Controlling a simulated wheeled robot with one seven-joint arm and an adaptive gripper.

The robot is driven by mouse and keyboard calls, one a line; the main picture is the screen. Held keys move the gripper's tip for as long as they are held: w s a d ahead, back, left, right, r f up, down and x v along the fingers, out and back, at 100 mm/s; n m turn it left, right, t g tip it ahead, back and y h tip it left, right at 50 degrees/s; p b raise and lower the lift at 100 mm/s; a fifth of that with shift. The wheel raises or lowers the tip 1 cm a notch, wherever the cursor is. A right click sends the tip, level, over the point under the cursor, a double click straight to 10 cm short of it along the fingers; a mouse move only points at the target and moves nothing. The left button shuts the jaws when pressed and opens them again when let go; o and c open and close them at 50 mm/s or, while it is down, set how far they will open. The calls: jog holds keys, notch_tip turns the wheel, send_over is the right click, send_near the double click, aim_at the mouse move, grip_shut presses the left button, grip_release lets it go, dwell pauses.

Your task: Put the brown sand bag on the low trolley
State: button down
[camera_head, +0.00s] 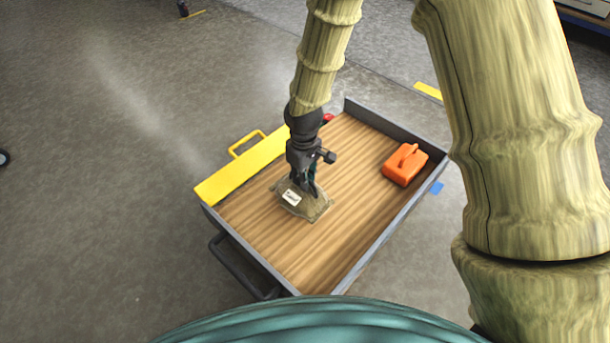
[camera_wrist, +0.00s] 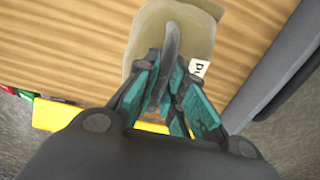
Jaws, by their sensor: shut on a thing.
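The brown sand bag (camera_head: 309,206) with a white label is over the wooden deck of the low trolley (camera_head: 330,252), left of its middle. It also shows in the wrist view (camera_wrist: 146,24), where its raised middle part sits between my fingers. My gripper (camera_head: 308,190) points down and is shut on the bag. I cannot tell whether the bag's underside touches the deck. The trolley has a grey rim and a dark handle at its near left end.
An orange jug-like container (camera_head: 404,165) stands on the trolley's right side. A yellow case-like thing (camera_head: 240,172) with a handle lies along the left edge. A small red thing (camera_head: 328,118) is near the far end. Bare deck lies between the bag and the orange container.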

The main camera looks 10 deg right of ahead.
jog(key=shift+f+b, duration=1.45)
jog(key=shift+f, duration=0.95)
jog(key=c, duration=1.5)
grip_release()
notch_tip(320, 180, up, 12)
jog(key=p, duration=0.7)
